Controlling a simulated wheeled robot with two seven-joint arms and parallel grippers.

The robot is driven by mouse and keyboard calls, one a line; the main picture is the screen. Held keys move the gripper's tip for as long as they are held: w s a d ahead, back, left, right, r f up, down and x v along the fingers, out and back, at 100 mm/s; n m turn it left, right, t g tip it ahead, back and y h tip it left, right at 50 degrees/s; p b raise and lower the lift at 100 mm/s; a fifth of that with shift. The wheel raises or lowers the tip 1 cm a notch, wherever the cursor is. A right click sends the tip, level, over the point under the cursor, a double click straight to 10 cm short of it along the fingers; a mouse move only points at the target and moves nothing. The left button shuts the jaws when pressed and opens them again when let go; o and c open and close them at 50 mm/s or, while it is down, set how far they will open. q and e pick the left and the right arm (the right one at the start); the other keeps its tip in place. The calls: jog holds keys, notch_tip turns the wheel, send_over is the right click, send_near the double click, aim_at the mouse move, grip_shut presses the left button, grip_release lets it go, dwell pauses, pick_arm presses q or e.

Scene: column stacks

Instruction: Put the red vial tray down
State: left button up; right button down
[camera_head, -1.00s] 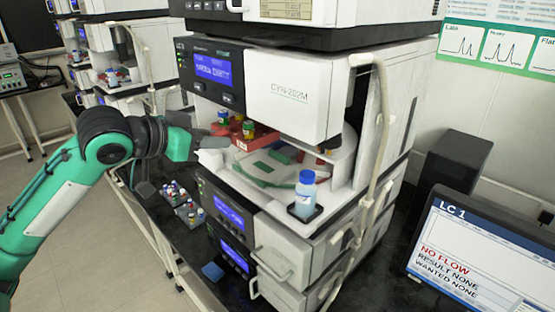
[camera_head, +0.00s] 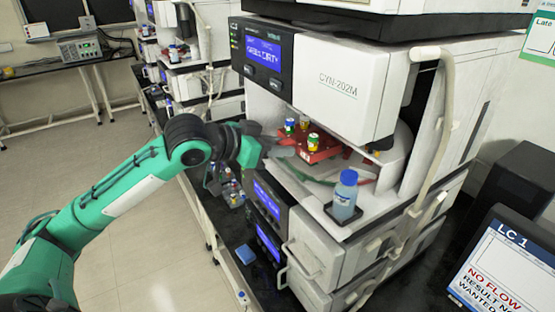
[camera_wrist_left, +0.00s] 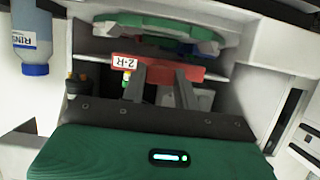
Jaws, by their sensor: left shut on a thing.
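The red vial tray (camera_head: 325,150) is in the open bay of the white instrument in the head view. My left gripper (camera_head: 281,149) reaches in from the left and is shut on the tray's near edge. In the left wrist view, the left fingers (camera_wrist_left: 166,76) meet the red tray (camera_wrist_left: 190,72) beside its white label. A green-marked round carousel (camera_wrist_left: 160,28) lies beyond the tray. I cannot tell whether the tray touches a surface beneath it. My right gripper is not in view.
A blue-capped bottle (camera_head: 345,194) stands at the bay's front right; it also shows in the left wrist view (camera_wrist_left: 32,38). A pale hose (camera_head: 443,130) runs down the instrument's right side. A rack of vials (camera_head: 229,188) sits on the dark bench below my left gripper.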

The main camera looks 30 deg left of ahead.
pick_arm(q)
notch_tip(320, 180, down, 3)
jog(key=shift+f, duration=0.3)
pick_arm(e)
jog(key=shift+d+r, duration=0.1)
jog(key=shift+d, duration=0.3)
pick_arm(q)
jog(key=o, duration=1)
jog(key=shift+f, duration=0.1)
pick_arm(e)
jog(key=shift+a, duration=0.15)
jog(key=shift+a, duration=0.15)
pick_arm(q)
jog(key=shift+b+v, duration=2.55)
jog(key=shift+v, duration=3.5)
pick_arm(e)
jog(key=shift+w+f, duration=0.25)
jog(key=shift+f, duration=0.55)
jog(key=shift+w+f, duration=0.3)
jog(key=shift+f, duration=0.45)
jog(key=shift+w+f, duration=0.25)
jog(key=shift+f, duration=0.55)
